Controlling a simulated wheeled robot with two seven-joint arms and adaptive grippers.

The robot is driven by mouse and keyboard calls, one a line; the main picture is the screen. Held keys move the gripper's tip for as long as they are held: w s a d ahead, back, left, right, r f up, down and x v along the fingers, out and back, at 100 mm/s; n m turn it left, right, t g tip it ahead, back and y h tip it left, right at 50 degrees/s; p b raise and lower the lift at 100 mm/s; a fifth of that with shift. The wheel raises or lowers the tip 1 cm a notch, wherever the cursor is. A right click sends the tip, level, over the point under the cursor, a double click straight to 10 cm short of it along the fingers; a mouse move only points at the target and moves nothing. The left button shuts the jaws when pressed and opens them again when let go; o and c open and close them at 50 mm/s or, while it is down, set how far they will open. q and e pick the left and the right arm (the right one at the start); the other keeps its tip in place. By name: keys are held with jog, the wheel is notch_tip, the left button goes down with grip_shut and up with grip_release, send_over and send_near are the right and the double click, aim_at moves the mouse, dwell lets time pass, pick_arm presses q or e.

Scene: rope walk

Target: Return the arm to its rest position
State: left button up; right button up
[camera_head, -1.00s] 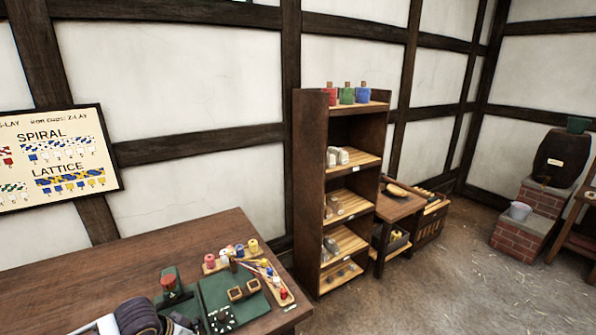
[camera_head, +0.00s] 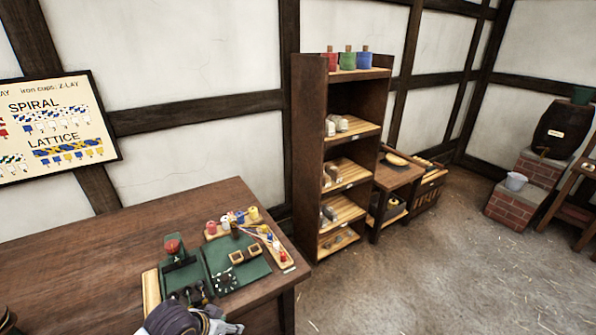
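A dark grey, rounded part of one of my arms (camera_head: 175,321), with a lighter section on its right, shows at the bottom edge, in front of the work table (camera_head: 90,255). I cannot tell which arm it belongs to. Nothing held can be seen.
On the table are a green mat (camera_head: 250,274), a red-topped stand (camera_head: 172,246) and a board of coloured spools (camera_head: 277,249). A wooden shelf (camera_head: 308,170) stands behind its right end. Bare floor (camera_head: 430,265) lies right. A brick stand (camera_head: 512,209) is farther back.

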pick_arm(q)
jog(key=shift+s+a+f+n+g+y, duration=0.85)
jog(key=shift+s+a+n, duration=0.75)
jog(key=shift+s, duration=2.7)
notch_tip(320, 180, down, 33)
jog(key=s, duration=0.3)
jog(key=s+a+f+g, duration=0.1)
jog(key=s+a+f, duration=0.1)
jog(key=s+f, duration=0.7)
jog(key=s+a+f+g, duration=0.1)
jog(key=s+a+f, duration=0.1)
jog(key=s+f, duration=0.8)
jog(key=s, duration=0.3)
jog(key=shift+a+f+m, duration=0.2)
jog(key=shift+f+m, duration=0.05)
jog(key=shift+m, duration=0.15)
jog(key=shift+y, duration=0.25)
